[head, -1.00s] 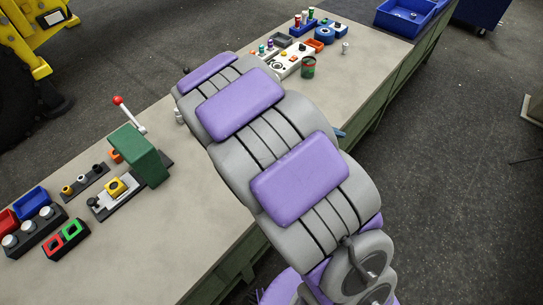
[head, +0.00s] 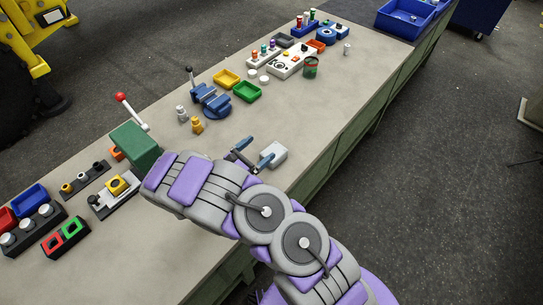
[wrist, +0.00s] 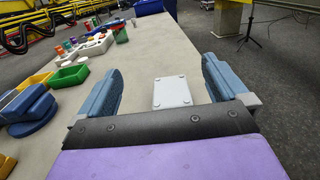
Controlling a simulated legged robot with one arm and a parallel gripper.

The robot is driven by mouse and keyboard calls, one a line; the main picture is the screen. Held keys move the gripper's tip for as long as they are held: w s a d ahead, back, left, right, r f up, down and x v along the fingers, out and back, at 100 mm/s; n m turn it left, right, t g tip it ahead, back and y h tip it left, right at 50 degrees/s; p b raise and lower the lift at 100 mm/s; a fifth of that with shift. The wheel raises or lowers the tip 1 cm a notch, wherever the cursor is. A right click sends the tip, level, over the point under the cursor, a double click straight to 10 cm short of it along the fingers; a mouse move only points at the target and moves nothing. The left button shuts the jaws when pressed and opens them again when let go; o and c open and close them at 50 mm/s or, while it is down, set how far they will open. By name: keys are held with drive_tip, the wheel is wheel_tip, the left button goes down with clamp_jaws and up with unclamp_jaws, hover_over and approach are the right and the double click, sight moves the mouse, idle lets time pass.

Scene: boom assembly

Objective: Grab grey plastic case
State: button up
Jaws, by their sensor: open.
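The grey plastic case (head: 274,154) is a small light-grey box on the bench, near its right edge. In the wrist view the case (wrist: 171,92) shows its flat top with screws at the corners. My gripper (head: 254,158) is open, with blue fingers beside and in front of the case. In the wrist view the fingers (wrist: 163,88) stand to the left and right of the case, which lies between their lines of reach. Nothing is held. I cannot tell the exact height of the fingers over the bench.
A blue vise (head: 211,101) with yellow and green trays stands behind the gripper. A green block with a red-knobbed lever (head: 133,143) is at left, close to my arm. A white button box (head: 290,61) and a green can (head: 311,68) stand farther back. Bench beyond the case is clear.

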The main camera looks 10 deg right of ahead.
drive_tip(key=b, duration=0.2)
approach(275, 151)
drive_tip(key=x, duration=0.3)
drive_tip(key=shift+w+d+f, duration=0.15)
drive_tip(key=shift+d+f, duration=0.1)
drive_tip(key=shift+f, duration=0.1)
drive_tip(key=shift+w+d+r, duration=0.1)
drive_tip(key=shift+w+d, duration=0.35)
drive_tip(key=shift+w, duration=0.15)
drive_tip(key=b+x, duration=0.1)
drive_tip(key=x, duration=0.4)
drive_tip(key=shift+d+r, duration=0.1)
drive_tip(key=shift+d, duration=0.2)
drive_tip(key=shift+a, duration=0.1)
drive_tip(key=shift+a, duration=0.1)
drive_tip(key=shift+a, duration=0.15)
drive_tip(key=shift+c, duration=1.4)
drive_tip(key=shift+s, duration=0.1)
drive_tip(key=c, duration=0.9)
drive_tip(key=shift+o, duration=0.2)
